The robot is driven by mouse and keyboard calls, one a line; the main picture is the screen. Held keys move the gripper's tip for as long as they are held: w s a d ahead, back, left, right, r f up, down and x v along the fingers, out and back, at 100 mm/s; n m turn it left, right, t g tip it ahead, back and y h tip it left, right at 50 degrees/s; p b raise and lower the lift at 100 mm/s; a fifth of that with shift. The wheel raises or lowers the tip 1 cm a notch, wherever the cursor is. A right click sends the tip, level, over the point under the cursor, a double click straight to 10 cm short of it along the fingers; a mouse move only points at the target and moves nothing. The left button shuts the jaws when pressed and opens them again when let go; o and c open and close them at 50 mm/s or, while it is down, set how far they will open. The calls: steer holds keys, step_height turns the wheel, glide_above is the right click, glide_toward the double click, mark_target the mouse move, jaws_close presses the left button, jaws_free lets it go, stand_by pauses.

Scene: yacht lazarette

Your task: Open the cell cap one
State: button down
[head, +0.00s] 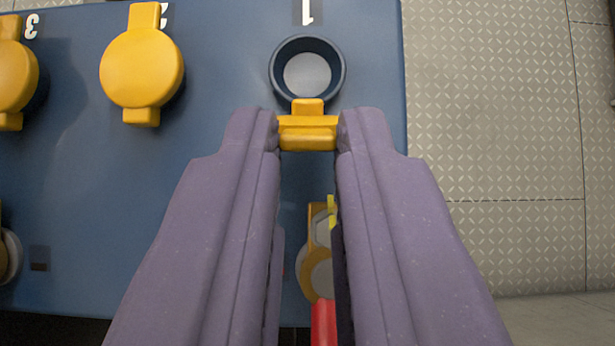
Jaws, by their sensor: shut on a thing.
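The yellow cell cap one (307,133) is between the fingertips of my gripper (307,130). My gripper is shut on it, with a purple finger on each side. The cap is seen edge-on, tipped up at the near rim of the dark round cell opening (307,74) beside the label 1 (307,11). The opening is uncovered and a grey disc shows inside it. Whether the cap still touches the rim I cannot tell.
Yellow caps lie flat at label 2 (142,69) and label 3 (14,72) on the blue battery top (225,60). A terminal with a red part (323,322) shows between my fingers, partly hidden. Patterned grey floor (500,100) lies to the right.

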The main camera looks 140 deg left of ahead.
steer(key=shift+s+f, duration=0.1)
steer(key=shift+f, duration=0.05)
steer(key=c, duration=1.1)
jaws_free()
steer(key=v, duration=0.7)
steer(key=shift+w+d+r, duration=0.1)
steer(key=shift+w+r, duration=0.2)
steer(key=shift+s+f, duration=0.1)
